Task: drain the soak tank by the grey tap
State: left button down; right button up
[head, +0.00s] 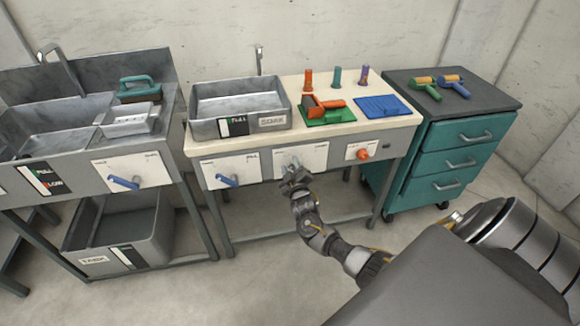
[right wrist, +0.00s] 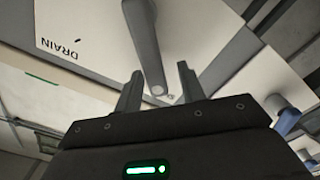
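The grey soak tank (head: 238,101) sits on the middle bench, with a label and a level gauge marked FULL (head: 234,126) on its front. The grey tap is a lever on the middle white panel below; in the head view my right gripper (head: 291,181) partly hides it. In the right wrist view the grey tap lever (right wrist: 146,40) reaches down between the two fingers of my right gripper (right wrist: 159,72), near a DRAIN marking. The fingers are apart, one on each side of the lever end, with gaps visible. My left gripper is not in view.
A blue lever (head: 228,181) and an orange knob (head: 362,154) are on the neighbouring panels. A red-orange roller lies on a green mat (head: 342,115), beside a blue mat (head: 380,106). A sink bench with another blue lever (head: 123,183) stands left; a teal cabinet (head: 445,160) stands right.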

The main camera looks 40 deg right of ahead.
jog(key=shift+r, duration=0.1)
pick_arm(q)
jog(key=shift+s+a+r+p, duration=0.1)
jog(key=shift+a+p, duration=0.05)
jog(key=shift+p, duration=0.15)
pick_arm(e)
jog(key=v, duration=1)
jog(key=shift+s, duration=0.35)
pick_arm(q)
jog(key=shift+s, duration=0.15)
pick_arm(e)
jog(key=shift+a, duration=0.1)
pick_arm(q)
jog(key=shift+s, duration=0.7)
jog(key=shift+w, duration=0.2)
